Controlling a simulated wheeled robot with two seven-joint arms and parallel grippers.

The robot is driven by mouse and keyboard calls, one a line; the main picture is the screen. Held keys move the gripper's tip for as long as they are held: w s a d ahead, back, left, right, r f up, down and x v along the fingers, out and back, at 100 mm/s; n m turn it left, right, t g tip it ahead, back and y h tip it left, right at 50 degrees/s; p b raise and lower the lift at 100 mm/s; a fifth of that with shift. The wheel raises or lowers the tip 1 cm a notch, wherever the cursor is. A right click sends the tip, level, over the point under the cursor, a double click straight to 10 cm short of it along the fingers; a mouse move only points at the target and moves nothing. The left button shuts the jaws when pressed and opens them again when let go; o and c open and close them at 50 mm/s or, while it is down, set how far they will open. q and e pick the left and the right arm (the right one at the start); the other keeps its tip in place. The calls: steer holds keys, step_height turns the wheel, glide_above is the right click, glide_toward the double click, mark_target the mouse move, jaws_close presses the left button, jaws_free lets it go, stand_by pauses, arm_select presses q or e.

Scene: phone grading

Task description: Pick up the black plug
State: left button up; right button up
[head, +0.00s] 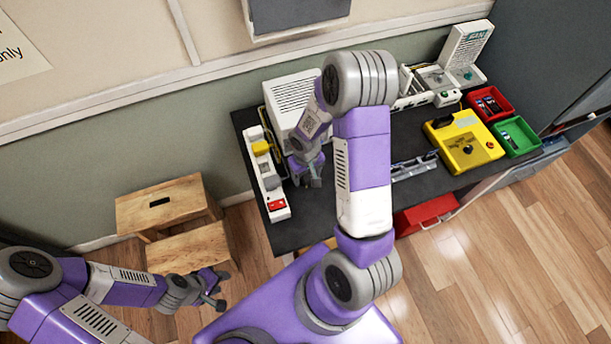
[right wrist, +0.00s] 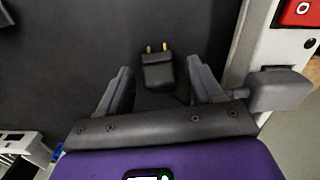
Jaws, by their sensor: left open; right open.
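The black plug (right wrist: 158,73) lies on the dark tabletop in the right wrist view, its two brass prongs pointing away from the gripper. My right gripper (right wrist: 159,64) is open, with one finger on either side of the plug and gaps showing between. In the head view my right gripper (head: 308,172) is low at the table's left end, beside the white power strip (head: 276,203); I cannot make out the plug there. My left gripper (head: 215,290) is open and empty, away from the table near the wooden step stool.
The power strip carries a yellow plug (head: 261,148) and a red switch (head: 277,205). A grey block (right wrist: 280,90) sits close to my right finger. A white vented box (head: 290,100) stands behind. A yellow device (head: 463,142), red tray (head: 490,104) and green tray (head: 516,137) are at right.

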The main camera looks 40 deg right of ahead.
jaws_close()
stand_by(0.4)
